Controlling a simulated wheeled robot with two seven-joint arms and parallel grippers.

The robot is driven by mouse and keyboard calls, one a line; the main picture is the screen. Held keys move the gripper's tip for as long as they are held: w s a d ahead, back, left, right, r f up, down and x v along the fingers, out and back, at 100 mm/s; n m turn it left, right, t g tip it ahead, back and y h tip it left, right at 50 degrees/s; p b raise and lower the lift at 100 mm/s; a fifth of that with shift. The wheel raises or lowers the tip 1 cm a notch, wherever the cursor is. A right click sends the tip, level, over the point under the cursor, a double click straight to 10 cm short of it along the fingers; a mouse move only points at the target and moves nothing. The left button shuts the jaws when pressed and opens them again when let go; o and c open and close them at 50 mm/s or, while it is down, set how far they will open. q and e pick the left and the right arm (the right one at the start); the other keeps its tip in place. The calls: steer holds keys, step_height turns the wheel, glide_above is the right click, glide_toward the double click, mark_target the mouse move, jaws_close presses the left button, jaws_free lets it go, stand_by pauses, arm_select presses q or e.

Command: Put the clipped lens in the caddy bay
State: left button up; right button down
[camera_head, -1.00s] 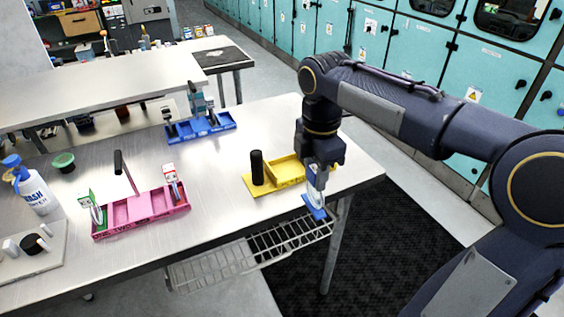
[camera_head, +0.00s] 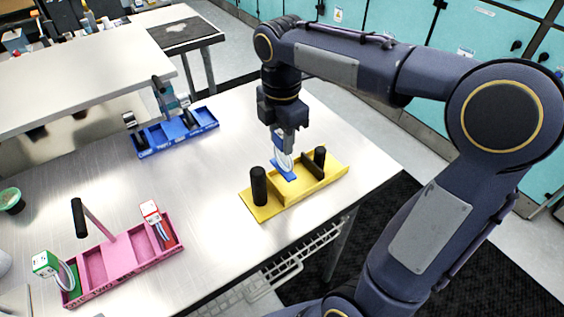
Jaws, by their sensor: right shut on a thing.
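My right gripper (camera_head: 287,143) is shut on a clipped lens (camera_head: 283,166), a pale rounded piece with a blue base. The gripper points down and holds the lens above the yellow caddy (camera_head: 262,212), over its middle. The caddy sits near the table's right front edge, with a black upright post (camera_head: 259,186) at its left end and a dark divider and black knob (camera_head: 320,155) towards its right end. The lens overlaps the caddy's bay in the picture; I cannot tell whether it touches the caddy. My left gripper is not in view.
A pink caddy (camera_head: 122,268) with a black-handled rod, a green-and-white piece (camera_head: 47,264) and a red-and-white piece (camera_head: 152,212) stands at the front left. A blue caddy (camera_head: 205,122) is at the back. The metal table (camera_head: 200,190) is bare between the caddies.

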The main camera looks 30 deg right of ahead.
mark_target(282, 169)
steer(key=shift+f, duration=3.45)
steer(key=shift+f, duration=0.25)
steer(key=c, duration=1)
jaws_free()
steer(key=shift+r, duration=0.1)
